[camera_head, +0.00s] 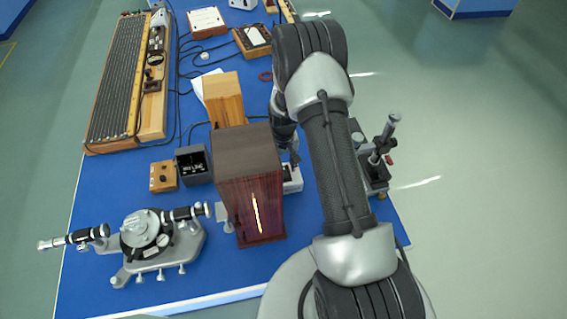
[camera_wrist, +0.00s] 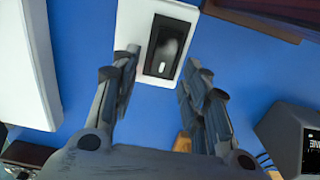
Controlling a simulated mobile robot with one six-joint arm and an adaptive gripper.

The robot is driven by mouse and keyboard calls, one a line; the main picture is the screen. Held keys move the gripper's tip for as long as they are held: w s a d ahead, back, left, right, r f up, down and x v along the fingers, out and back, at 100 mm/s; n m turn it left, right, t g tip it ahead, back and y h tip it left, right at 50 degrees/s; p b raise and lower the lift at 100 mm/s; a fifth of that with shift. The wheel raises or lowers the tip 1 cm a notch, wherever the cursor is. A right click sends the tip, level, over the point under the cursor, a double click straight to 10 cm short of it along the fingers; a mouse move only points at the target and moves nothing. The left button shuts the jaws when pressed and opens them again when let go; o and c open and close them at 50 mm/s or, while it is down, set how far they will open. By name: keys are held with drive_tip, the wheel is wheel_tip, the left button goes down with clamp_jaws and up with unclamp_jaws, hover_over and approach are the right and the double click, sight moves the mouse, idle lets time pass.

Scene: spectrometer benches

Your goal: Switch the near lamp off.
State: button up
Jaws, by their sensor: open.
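A dark reddish wooden lamp housing (camera_head: 249,185) stands upright on the blue bench, with a bright glowing slit in its front face. Beside its right side is a small white switch box (camera_head: 292,180), partly hidden by my arm. In the wrist view the white switch box (camera_wrist: 148,22) carries a black rocker switch (camera_wrist: 166,47) with a pale mark. My gripper (camera_wrist: 163,62) is open and empty, with one finger on each side of the switch box's near end. I cannot tell whether the fingers touch it. In the head view my gripper is mostly hidden by my arm.
A lighter wooden box (camera_head: 224,100) stands behind the housing. A small black display unit (camera_head: 193,164) and a spectrometer (camera_head: 148,240) are to the left. Another metal instrument (camera_head: 374,155) stands right of my arm. A large white object (camera_wrist: 22,65) is left in the wrist view.

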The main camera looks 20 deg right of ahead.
drive_tip(key=shift+c, duration=0.2)
clamp_jaws()
idle(0.3)
drive_tip(key=shift+s+t+b, duration=0.25)
drive_tip(key=shift+t+b, duration=0.55)
drive_tip(key=shift+s+t+h+b, duration=0.1)
drive_tip(key=shift+t+h+b, duration=0.2)
drive_tip(key=shift+t+b, duration=0.55)
drive_tip(key=shift+s+a+r+b, duration=0.1)
drive_tip(key=shift+r+b, duration=0.1)
drive_tip(key=shift+b, duration=0.4)
drive_tip(key=shift+r, duration=0.1)
